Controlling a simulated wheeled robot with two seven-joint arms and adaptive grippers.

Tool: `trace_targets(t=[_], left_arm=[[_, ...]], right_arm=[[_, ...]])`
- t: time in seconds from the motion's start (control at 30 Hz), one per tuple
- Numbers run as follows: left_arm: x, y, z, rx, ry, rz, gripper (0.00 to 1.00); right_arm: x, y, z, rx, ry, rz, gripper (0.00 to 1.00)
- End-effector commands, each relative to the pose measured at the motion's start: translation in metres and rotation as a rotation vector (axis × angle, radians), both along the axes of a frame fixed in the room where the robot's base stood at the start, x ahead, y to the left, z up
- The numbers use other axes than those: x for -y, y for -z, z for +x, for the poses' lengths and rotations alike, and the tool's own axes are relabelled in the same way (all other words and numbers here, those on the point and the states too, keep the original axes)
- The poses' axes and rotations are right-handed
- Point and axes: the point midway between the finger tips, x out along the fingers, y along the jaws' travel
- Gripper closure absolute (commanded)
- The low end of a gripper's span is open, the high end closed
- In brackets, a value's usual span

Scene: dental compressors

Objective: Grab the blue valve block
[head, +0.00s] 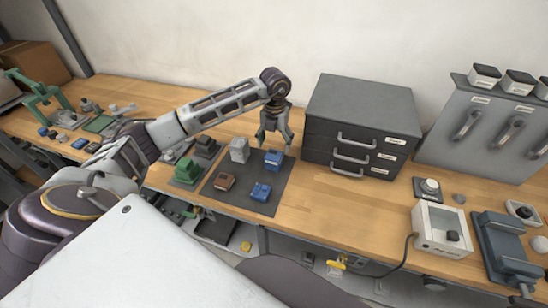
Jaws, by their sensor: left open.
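Two blue blocks lie on a dark grey mat (232,199). One blue block (273,161) is at the mat's back right, by the drawer cabinet. The other blue block (261,191) lies nearer the front edge. I cannot tell from their look which is the valve block. My left gripper (274,143) points down, open, just above and behind the back blue block. Its fingers seem apart from the block, though the exact gap is hard to judge. My right gripper is not in view.
A grey block (239,150) and a brown block (225,181) share the mat; green parts (187,170) stand left. A dark drawer cabinet (358,128) stands close right of the gripper. The wooden table (340,205) is clear before the cabinet.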

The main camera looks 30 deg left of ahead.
Motion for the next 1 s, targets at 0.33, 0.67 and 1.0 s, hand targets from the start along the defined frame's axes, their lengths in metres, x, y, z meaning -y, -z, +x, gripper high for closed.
trace_targets(t=[0.33,0.67,1.0], left_arm=[[0.001,0.015,-0.004,-0.003,0.000,-0.001,0.23],[0.001,0.047,-0.006,-0.002,0.000,0.000,0.23],[0.001,0.052,-0.006,-0.001,0.000,0.000,0.23]], right_arm=[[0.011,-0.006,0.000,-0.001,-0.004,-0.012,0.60],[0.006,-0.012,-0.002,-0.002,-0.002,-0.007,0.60],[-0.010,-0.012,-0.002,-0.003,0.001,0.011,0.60]])
